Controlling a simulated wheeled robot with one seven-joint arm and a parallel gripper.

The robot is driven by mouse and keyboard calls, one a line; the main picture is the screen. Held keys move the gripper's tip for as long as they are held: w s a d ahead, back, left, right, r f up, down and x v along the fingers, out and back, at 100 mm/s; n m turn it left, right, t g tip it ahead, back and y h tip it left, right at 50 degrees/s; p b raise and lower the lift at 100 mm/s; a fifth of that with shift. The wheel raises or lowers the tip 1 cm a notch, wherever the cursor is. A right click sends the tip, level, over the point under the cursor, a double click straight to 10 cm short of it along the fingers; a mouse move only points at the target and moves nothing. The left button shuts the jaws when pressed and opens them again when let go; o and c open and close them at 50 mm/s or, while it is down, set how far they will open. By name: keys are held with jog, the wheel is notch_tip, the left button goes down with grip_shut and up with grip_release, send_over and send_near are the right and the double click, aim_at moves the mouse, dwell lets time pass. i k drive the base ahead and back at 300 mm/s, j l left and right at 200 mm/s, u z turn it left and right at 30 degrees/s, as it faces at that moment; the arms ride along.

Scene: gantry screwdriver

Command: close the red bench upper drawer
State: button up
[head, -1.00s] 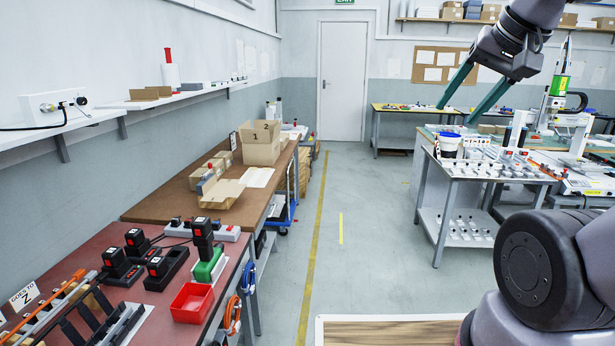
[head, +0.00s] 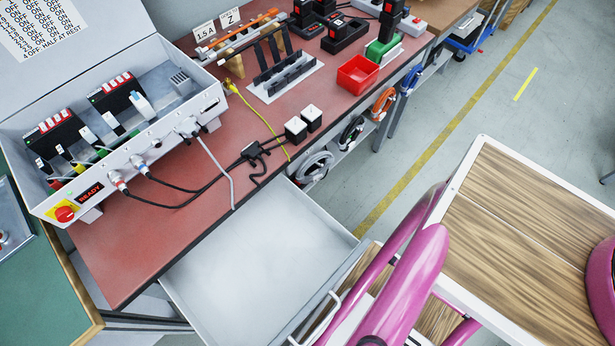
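The red bench (head: 150,235) runs from the lower left towards the top of the head view. A light grey drawer (head: 245,260) is pulled well out from under its near edge, and the visible part of its inside is empty. The drawer's handle (head: 322,318) shows on its front at the bottom of the view. The drawer's lower corner is cut off by the picture edge. My gripper is not in view, so its state and its distance from the drawer do not show.
An open control box (head: 135,150) with cables stands on the bench. A red bin (head: 358,73) and black tools stand farther along it. Coiled cables (head: 316,166) hang beside the drawer.

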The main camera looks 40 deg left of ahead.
aim_at(256, 277)
jog(key=k+l+u, duration=0.25)
jog(key=l, duration=0.15)
jog(key=k+l+u, duration=0.3)
jog(key=k+j+u, duration=0.4)
jog(key=k, duration=0.15)
jog(key=k+j+u, duration=0.4)
jog(key=k+j, duration=0.1)
jog(key=j, duration=0.1)
